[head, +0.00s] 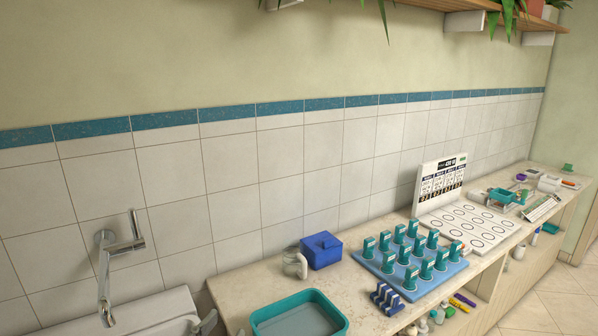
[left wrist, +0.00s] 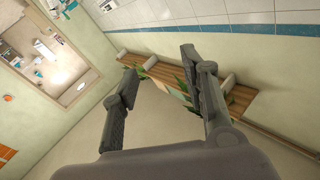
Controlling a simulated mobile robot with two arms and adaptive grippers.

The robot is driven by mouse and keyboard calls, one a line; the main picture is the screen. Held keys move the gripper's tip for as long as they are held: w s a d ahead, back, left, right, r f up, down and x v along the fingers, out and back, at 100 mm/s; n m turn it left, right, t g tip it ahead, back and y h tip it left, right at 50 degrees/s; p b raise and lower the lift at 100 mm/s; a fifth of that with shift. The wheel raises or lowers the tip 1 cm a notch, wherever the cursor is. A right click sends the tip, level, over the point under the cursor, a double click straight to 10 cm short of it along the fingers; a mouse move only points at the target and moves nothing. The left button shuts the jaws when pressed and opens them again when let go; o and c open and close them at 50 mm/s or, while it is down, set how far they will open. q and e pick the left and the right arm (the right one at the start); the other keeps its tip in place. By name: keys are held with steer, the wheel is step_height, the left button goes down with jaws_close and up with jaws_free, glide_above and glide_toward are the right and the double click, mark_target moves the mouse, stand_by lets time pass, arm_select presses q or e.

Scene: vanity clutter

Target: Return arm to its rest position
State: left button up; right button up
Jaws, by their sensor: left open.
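My left gripper (left wrist: 160,64) is open in the left wrist view, with its two dark grey fingers spread apart and nothing between them. Behind the fingers are a wooden shelf (left wrist: 235,101) with green plants and the pale wall; the view is tilted. In the head view only a small grey part, which looks like my left gripper (head: 206,322), shows at the bottom edge beside the basin. It is left of the teal tray and apart from it. My right gripper is not in view.
The counter (head: 245,290) holds a teal tray (head: 264,316), a glass jar (head: 295,264), a blue box (head: 321,250) and a blue rack (head: 448,268) with several teal pieces. A wall tap (head: 106,262) stands over the white basin (head: 150,312). Space above the counter is clear.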

arm_select(q)
steer(key=s+a+f+n+g+y, duration=0.65)
steer(key=s+a+f+y, duration=0.2)
steer(key=f, duration=0.45)
steer(key=s+d+f+g, duration=0.1)
steer(key=s+f+g, duration=0.2)
steer(key=s, duration=0.3)
steer(key=s+d+f+g+h, duration=0.1)
steer(key=s+f+g, duration=0.1)
steer(key=s, duration=0.3)
steer(key=s+d+f+g, duration=0.1)
steer(key=s+f+g, duration=0.2)
steer(key=s, duration=0.3)
step_height(320, 180, down, 35)
steer(key=b, duration=1.1)
steer(key=s+a+f+b, duration=0.1)
steer(key=s+f+b, duration=0.2)
steer(key=s+f, duration=0.3)
steer(key=s+a+f+g+b, duration=0.1)
steer(key=s+f+b, duration=0.2)
steer(key=f, duration=0.9)
steer(key=s+a+f+g+b, duration=0.1)
steer(key=s+f+b, duration=0.2)
steer(key=s+f, duration=0.6)
steer(key=shift+a+m, duration=0.3)
steer(key=shift+m, duration=0.15)
